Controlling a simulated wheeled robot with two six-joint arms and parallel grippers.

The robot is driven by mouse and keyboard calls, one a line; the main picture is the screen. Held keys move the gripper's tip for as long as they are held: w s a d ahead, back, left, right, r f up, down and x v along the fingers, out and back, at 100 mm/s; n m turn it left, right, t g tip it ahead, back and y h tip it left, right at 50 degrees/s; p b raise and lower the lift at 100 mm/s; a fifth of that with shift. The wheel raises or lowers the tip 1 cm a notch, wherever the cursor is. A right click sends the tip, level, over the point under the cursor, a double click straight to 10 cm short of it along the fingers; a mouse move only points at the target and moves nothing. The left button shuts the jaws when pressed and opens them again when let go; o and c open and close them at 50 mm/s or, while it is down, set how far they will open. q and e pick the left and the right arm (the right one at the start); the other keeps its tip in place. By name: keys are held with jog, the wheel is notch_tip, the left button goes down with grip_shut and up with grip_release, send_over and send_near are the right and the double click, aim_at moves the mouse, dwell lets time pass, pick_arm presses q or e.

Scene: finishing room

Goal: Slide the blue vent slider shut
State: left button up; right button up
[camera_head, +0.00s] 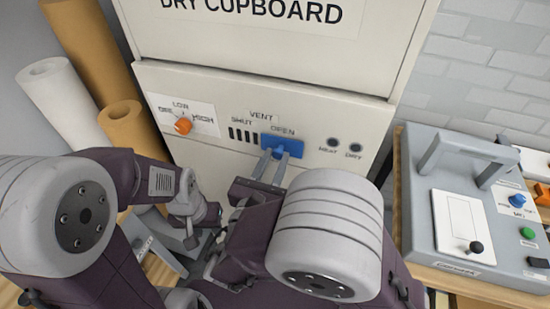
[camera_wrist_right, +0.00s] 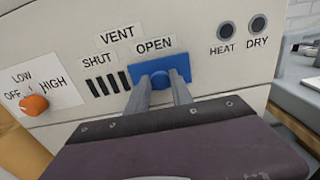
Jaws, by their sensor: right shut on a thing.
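The blue vent slider (camera_head: 290,152) is on the front of the cream dry cupboard (camera_head: 330,110), under the OPEN label. In the right wrist view the blue slider (camera_wrist_right: 181,67) is a flat plate with a round knob in its middle. Dark vent slots (camera_wrist_right: 108,85) show uncovered to its left, under SHUT. My right gripper (camera_head: 274,157) is shut on the slider's knob; its two fingers (camera_wrist_right: 161,84) are on either side of it. My left gripper (camera_head: 190,232) hangs low at the left, away from the cupboard; its finger opening is unclear.
An orange LOW/HIGH/OFF knob (camera_head: 183,125) is left of the vent. The HEAT and DRY indicators (camera_head: 343,146) are to its right. Paper rolls (camera_head: 65,95) stand at the left. A grey machine (camera_head: 470,205) with a handle sits on a bench at the right.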

grip_shut()
dwell(1.1)
